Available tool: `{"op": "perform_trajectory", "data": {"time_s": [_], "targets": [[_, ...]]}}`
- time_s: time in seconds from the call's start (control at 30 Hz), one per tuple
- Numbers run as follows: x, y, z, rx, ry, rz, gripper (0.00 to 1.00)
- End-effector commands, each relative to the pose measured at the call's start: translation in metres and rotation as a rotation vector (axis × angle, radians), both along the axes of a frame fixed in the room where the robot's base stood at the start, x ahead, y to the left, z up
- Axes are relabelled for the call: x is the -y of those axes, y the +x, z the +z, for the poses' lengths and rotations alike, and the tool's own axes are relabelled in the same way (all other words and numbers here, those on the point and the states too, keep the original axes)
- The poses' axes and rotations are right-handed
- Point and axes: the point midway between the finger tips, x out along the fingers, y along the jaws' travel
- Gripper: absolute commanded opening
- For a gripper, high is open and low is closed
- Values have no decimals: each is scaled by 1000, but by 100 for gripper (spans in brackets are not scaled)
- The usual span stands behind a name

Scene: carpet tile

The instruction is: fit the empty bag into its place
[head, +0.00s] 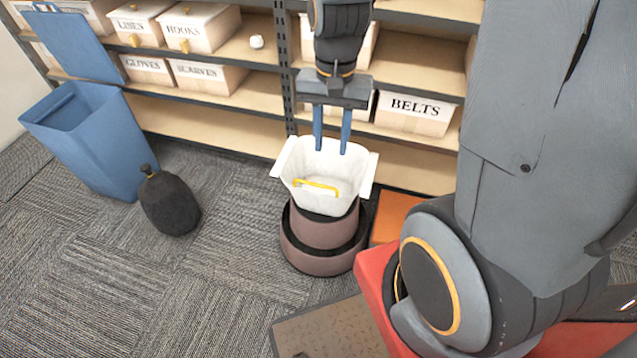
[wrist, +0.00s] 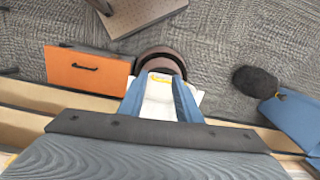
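The empty white bag (head: 352,182), wide-mouthed with side flaps and a yellow strip inside, stands upright over the mauve round bin (head: 322,232). Its lower end meets the bin's top; I cannot tell how far inside it sits. My gripper (head: 332,150) points down with its two blue fingers apart, their tips at the bag's rear rim. Nothing shows pinched between them. In the wrist view the bag (wrist: 158,108) shows between and beside the fingers (wrist: 160,85), with the bin (wrist: 162,55) beyond.
A knotted black bag (head: 170,205) lies on the carpet beside a blue bin (head: 100,140) with its lid raised. Shelves with labelled boxes (head: 413,112) stand close behind. An orange drawer front (wrist: 88,72) is beside the mauve bin. Carpet at front left is clear.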

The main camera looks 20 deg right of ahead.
Motion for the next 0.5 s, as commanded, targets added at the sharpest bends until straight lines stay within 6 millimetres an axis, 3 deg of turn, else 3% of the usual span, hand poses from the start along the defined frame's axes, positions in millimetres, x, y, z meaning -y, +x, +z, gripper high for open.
{"op": "perform_trajectory", "data": {"time_s": [0.1,0.3,0.5], "targets": [[3,34,-37,-44,-2,-315,31],[8,81,-103,-113,-25,-861,31],[14,110,-170,-174,-65,-1329,31]]}}
